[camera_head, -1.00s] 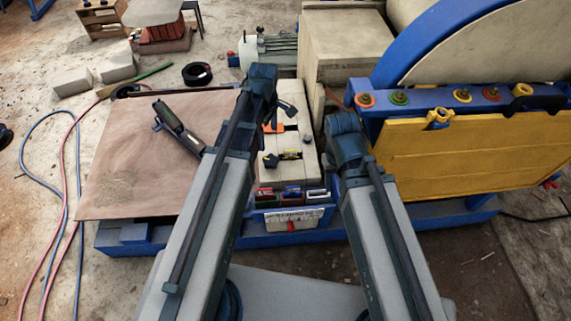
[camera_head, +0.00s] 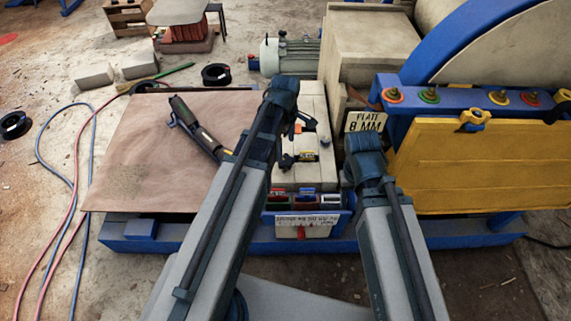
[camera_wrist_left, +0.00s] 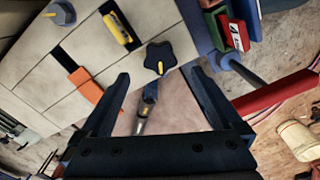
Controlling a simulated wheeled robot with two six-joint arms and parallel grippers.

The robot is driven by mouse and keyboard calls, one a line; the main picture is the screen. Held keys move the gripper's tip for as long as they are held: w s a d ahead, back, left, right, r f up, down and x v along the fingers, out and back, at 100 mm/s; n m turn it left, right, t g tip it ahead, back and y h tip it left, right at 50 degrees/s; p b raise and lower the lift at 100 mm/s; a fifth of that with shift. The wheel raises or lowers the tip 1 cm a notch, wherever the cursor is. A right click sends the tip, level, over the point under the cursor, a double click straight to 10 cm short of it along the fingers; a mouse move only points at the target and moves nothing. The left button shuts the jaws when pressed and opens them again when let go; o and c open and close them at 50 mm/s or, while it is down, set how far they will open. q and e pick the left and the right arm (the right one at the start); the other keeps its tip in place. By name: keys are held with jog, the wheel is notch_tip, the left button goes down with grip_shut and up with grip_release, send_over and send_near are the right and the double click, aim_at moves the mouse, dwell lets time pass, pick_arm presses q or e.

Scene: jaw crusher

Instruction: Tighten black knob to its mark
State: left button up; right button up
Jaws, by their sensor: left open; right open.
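The black knob (camera_wrist_left: 158,60) is lobed and has a yellow pointer line on it. It sits at the edge of the pale block (camera_wrist_left: 47,55). In the left wrist view my left gripper (camera_wrist_left: 161,74) is open and empty, and the knob appears at or just past its fingertips. I cannot tell whether they touch. In the head view the black knob (camera_head: 287,160) shows just right of my left arm, which hides the left gripper. My right arm is bent beside the block; its gripper does not show. No target mark is clear.
An orange lever (camera_wrist_left: 85,88), a yellow-marked handle (camera_wrist_left: 122,30) and a grey-blue knob (camera_wrist_left: 62,12) are close by. Small trays (camera_head: 302,198) stand in front. A dark tool (camera_head: 200,133) lies on the brown board (camera_head: 130,170). A yellow panel (camera_head: 470,165) is right.

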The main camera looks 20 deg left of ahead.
aim_at(285, 160)
pick_arm(q)
notch_tip(285, 160, down, 7)
jog(key=b, duration=0.6)
jog(key=shift+f, duration=0.1)
jog(key=c, duration=1.4)
